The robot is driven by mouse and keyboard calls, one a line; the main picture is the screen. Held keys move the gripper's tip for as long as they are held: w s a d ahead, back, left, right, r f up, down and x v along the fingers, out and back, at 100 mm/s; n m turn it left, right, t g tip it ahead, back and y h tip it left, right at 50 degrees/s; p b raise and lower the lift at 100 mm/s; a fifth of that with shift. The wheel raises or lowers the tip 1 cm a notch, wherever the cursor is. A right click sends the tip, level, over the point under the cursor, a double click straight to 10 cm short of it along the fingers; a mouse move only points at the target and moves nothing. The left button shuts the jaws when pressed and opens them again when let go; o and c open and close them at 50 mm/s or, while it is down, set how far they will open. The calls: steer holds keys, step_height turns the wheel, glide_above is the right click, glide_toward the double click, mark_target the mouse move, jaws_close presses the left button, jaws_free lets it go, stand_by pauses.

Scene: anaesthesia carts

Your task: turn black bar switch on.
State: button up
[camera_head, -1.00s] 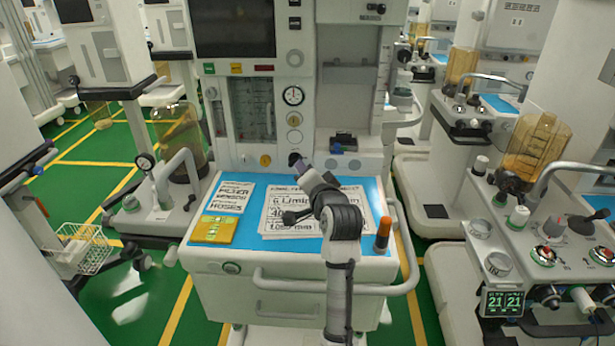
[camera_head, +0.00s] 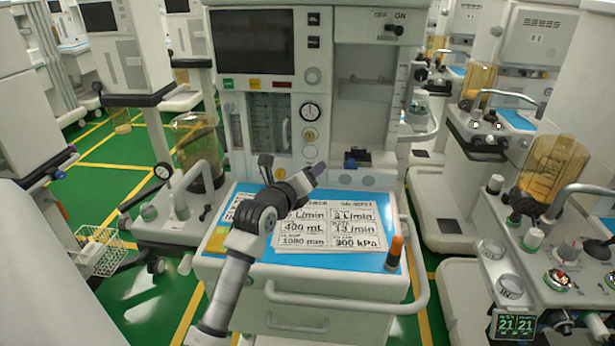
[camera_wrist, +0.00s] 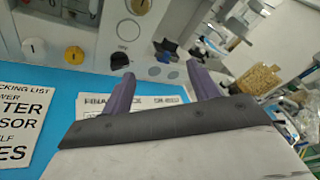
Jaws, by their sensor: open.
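The black bar switch (camera_head: 394,29) is at the upper right of the middle cart's front panel, under an "OFF ON" label. Its bar looks roughly level, with an end toward the right; its exact setting is too small to tell. My gripper (camera_head: 318,171) is above the cart's blue worktop, well below the switch and to its left. In the wrist view, the two purple fingers of my gripper (camera_wrist: 162,88) stand wide apart with nothing between them. The switch does not show in the wrist view.
A dark screen (camera_head: 253,42) and dials are left of the switch. A black and blue device (camera_head: 357,158) sits below the panel's recess. Printed sheets (camera_head: 328,232) and an orange-topped cylinder (camera_head: 395,253) are on the worktop (camera_head: 375,262). Another cart (camera_head: 455,240) stands at right.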

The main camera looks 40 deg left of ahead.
steer(key=s+a+f, duration=0.1)
steer(key=s+a+f+g+y, duration=0.1)
steer(key=f, duration=0.1)
steer(key=a+f+g, duration=0.1)
steer(key=shift+s+a+f+n, duration=0.1)
steer(key=shift+s+f+n, duration=0.15)
steer(key=shift+s+n, duration=0.15)
steer(key=shift+w+a+f+g+y, duration=0.1)
steer(key=shift+a+f+g+y, duration=0.1)
steer(key=shift+f+g+y, duration=0.15)
steer(key=p+x, duration=0.4)
steer(key=x, duration=0.9)
steer(key=shift+w+d, duration=0.1)
steer(key=shift+w, duration=0.1)
steer(key=shift+c, duration=0.4)
steer(key=c, duration=0.9)
